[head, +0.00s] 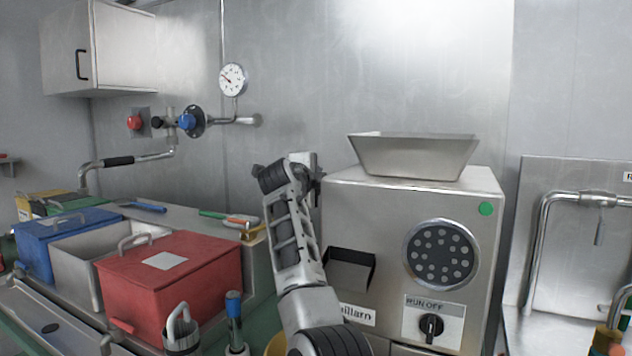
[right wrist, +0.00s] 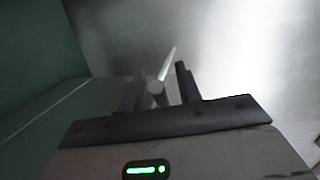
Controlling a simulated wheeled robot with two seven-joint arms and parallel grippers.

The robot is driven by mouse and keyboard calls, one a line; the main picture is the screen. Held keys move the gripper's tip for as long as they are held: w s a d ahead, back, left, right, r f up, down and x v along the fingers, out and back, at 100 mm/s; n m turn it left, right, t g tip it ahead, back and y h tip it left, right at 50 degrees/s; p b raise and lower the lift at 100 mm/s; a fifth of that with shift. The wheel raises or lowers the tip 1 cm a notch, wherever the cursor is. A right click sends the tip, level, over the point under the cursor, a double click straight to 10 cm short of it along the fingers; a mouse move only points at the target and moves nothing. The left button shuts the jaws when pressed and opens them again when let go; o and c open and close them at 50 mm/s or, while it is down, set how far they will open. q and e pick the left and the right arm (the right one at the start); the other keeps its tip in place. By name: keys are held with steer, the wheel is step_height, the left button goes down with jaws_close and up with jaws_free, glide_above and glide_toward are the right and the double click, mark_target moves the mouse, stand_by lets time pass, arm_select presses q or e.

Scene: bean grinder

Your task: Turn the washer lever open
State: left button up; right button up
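A small metal lever (right wrist: 168,64) with a round hub (right wrist: 155,88) shows ahead in the right wrist view, against a shiny metal surface. My right gripper (right wrist: 163,85) has its two dark fingers apart, with the hub seen between them; I cannot tell whether they touch it. In the head view my right arm rises from the bottom centre, with the right gripper (head: 312,178) beside the upper left edge of the grinder (head: 345,225). The arm hides much of that spot, and the lever is not clear there. My left gripper is not in view.
A metal hopper (head: 414,158) sits on the grinder. A red bin (head: 195,285), a steel bin (head: 75,260) and a blue bin (head: 38,245) stand on the left counter. Pipes with a blue valve knob (head: 187,122) and a gauge (head: 233,79) are on the back wall. A faucet (head: 545,215) is at right.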

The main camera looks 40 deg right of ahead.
steer(key=b+v, duration=0.3)
steer(key=v, duration=1.3)
steer(key=shift+w+r, duration=0.1)
